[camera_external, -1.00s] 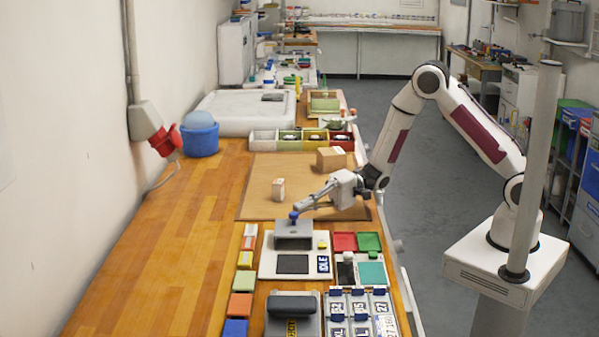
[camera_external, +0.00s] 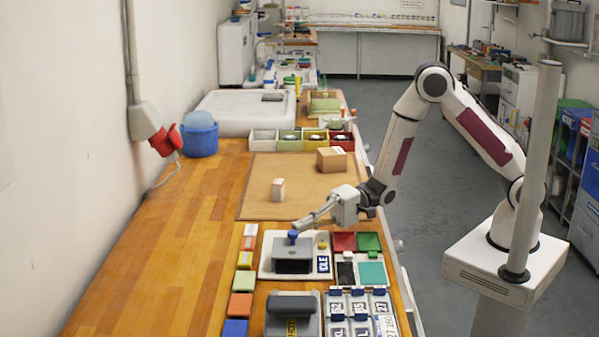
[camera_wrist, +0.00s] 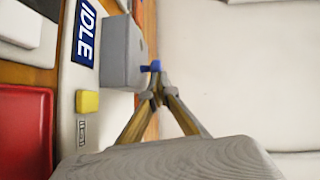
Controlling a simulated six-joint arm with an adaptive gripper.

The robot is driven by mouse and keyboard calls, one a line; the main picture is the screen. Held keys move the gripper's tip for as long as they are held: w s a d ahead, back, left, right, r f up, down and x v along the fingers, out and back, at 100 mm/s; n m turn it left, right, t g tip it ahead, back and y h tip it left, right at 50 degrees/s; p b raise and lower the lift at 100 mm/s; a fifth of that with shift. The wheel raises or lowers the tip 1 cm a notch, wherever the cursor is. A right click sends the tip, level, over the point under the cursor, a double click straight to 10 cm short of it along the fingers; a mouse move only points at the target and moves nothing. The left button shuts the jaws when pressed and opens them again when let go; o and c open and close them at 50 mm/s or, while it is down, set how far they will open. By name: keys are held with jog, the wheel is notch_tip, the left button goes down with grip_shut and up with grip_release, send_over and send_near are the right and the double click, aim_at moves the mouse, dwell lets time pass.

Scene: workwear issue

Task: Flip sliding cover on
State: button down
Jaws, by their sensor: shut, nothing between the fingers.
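A blue "IDLE" label (camera_external: 322,264) and a yellow button (camera_external: 322,244) are beside the cover.
Red (camera_external: 344,241) and green (camera_external: 369,242) trays lie right of the panel. Coloured blocks (camera_external: 242,281) line its left side. A grey stamp-like device (camera_external: 292,307) stands in front. A small box (camera_external: 278,189) and a cardboard box (camera_external: 331,159) stand behind. The bench's left side is clear.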

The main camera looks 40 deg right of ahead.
jog(key=shift+s+a, duration=0.4)
jog(key=shift+s, duration=0.05)
jog(key=shift+w+d+r, duration=0.15)
jog(key=shift+w+d, duration=0.5)
jog(key=shift+d, duration=0.2)
jog(key=shift+w+d+r, duration=0.15)
jog(key=shift+w+d, duration=0.4)
jog(key=shift+d, duration=0.15)
jog(key=d, duration=0.5)
jog(key=s+d, duration=0.1)
jog(key=d, duration=0.1)
jog(key=shift+s+d+r, duration=0.1)
jog(key=shift+d+r, duration=0.25)
jog(key=shift+r, duration=0.05)
jog(key=shift+s+d+r, duration=0.1)
jog(key=shift+s+d, duration=0.05)
jog(key=shift+d, duration=0.4)
jog(key=shift+s+d, duration=0.1)
jog(key=shift+d, duration=0.45)
